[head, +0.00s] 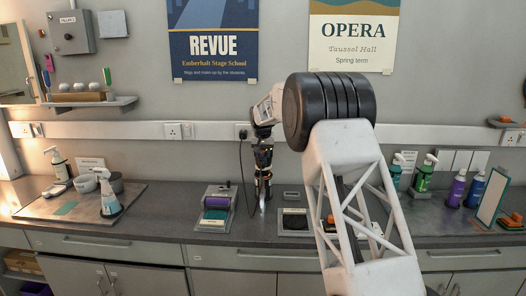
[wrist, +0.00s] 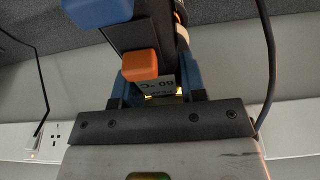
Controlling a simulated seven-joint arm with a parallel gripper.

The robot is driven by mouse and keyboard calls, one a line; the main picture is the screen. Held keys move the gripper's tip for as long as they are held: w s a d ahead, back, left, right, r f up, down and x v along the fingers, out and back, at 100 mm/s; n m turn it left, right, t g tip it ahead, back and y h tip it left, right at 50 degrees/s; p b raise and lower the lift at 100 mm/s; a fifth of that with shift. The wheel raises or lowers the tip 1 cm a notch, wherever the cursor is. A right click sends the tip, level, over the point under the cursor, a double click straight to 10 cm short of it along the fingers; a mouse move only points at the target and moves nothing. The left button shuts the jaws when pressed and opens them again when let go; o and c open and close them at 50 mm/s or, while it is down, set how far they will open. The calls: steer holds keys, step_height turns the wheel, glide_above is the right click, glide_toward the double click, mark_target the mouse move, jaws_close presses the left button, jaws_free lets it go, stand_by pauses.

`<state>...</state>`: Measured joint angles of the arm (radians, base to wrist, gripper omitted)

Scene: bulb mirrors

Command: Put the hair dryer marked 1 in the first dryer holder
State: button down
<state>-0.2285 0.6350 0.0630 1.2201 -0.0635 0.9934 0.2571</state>
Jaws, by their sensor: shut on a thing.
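My gripper (head: 263,180) is low over the middle of the counter, shut on a dark device with an orange switch (wrist: 140,65), which appears to be a hair dryer. In the wrist view a small label beside the switch reads "60 °C" upside down. No number 1 is legible on it. In the head view the device is small and partly merged with my dark gripper, so its tilt is unclear. A black cord (head: 241,165) hangs beside the gripper. I cannot make out for certain which thing is the first dryer holder.
A purple roller-like item (head: 216,203) on a grey stand is left of my gripper; a dark pad (head: 294,222) lies to the right. A tray (head: 40,208) with bottles and bowls is at left. Spray bottles (head: 457,190) stand at right. My arm hides part of the counter.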

steer(key=shift+s+x, duration=0.2)
steer(key=shift+x, duration=0.65)
steer(key=shift+s+x, duration=0.2)
steer(key=shift+x, duration=0.7)
steer(key=shift+c, duration=0.7)
jaws_free()
steer(key=shift+f, duration=0.25)
steer(key=shift+r, duration=0.15)
steer(key=shift+v, duration=3.85)
steer(key=shift+s+r, duration=0.1)
steer(key=shift+r, duration=0.05)
steer(key=v, duration=0.7)
steer(key=shift+r, duration=0.25)
steer(key=shift+s, duration=0.1)
